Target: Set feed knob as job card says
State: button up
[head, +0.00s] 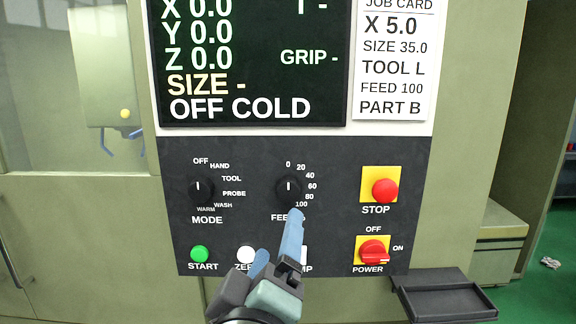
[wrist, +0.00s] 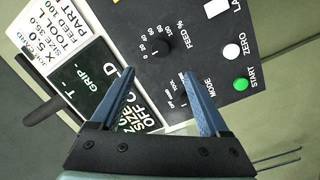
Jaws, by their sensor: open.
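The feed knob (head: 289,190) is a black round dial on the dark control panel, with a scale from 0 to 100. Its white mark points up, near 0. The job card (head: 394,60) reads FEED 100, X 5.0, SIZE 35.0, TOOL L, PART B. My gripper (head: 280,232) is below the knob in the head view and hides part of the FEED label. In the wrist view my gripper (wrist: 158,74) is open and empty, and the feed knob (wrist: 155,46) shows just beyond the fingertips, not between them. No contact shows.
The mode knob (head: 202,190) is left of the feed knob. Green START (head: 200,254), white ZERO (head: 245,254), red STOP (head: 384,190) and the red POWER switch (head: 373,251) share the panel. The screen (head: 250,60) reads OFF COLD. A black tray (head: 445,302) juts out lower right.

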aim_at(289, 194)
jog(key=w+p, duration=0.1)
jog(key=w, duration=0.2)
jog(key=w+d+p, duration=0.1)
jog(key=w, duration=0.3)
jog(key=w+p, duration=0.2)
jog(key=w, duration=0.2)
jog(key=shift+w+d, duration=0.15)
jog(key=shift+w, duration=0.7)
jog(key=shift+c, duration=0.3)
grip_shut()
